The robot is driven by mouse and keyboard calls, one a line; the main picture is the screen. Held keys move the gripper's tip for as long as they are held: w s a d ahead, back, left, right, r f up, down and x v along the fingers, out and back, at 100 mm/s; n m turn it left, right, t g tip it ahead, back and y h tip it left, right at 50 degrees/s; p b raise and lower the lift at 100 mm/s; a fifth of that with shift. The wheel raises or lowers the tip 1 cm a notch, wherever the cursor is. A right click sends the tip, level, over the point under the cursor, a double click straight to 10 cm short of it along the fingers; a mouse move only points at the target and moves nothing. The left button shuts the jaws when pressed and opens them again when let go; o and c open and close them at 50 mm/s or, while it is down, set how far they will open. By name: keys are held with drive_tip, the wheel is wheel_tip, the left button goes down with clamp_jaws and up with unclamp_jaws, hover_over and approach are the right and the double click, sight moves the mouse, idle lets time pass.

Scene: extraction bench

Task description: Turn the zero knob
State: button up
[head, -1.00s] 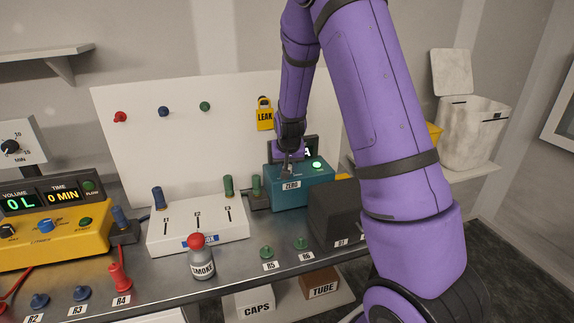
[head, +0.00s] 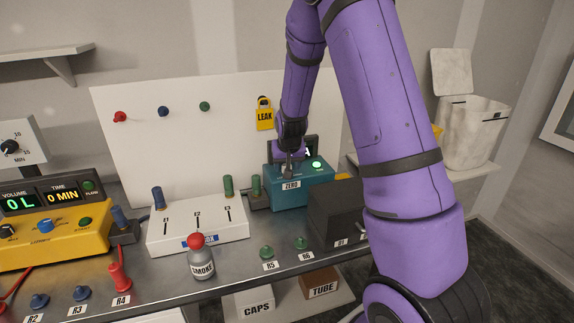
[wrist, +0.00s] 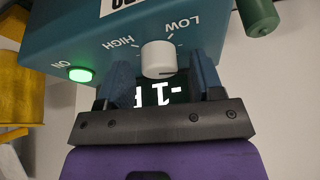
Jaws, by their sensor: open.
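The zero knob (wrist: 158,59) is a white knob on a teal box (head: 315,192), with LOW and HIGH marks beside it in the wrist view. In the head view the box carries a ZERO label (head: 291,184), and I cannot make out the knob there behind my gripper (head: 289,168). In the wrist view the two blue fingers of my gripper (wrist: 161,68) are open, one on each side of the knob. A gap shows between knob and fingers. A lit display (wrist: 158,93) shows partly between the fingers.
A green lit ON button (wrist: 81,74) is on the box. A green cylinder (head: 256,185) stands left of it. A dark box (head: 334,210) stands close in front. A yellow LEAK tag (head: 265,116) hangs on the white panel behind. A SMOKE bottle (head: 202,262) stands at the bench front.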

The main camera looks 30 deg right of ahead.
drive_tip(key=v, duration=1)
drive_tip(key=shift+r, duration=0.3)
drive_tip(key=shift+s+a, duration=0.15)
drive_tip(key=s+a+r+n+y, duration=0.2)
drive_tip(key=s+a+r, duration=0.6)
drive_tip(key=s+r, duration=0.5)
drive_tip(key=s+a+r+n, duration=0.1)
drive_tip(key=s+a, duration=0.1)
drive_tip(key=s, duration=0.6)
drive_tip(key=s+a+r+n+t, duration=0.1)
drive_tip(key=s+a+r+n, duration=0.1)
drive_tip(key=s, duration=0.7)
drive_tip(key=shift+s+a+r, duration=0.2)
drive_tip(key=shift+s+a, duration=0.05)
drive_tip(key=shift+a, duration=0.55)
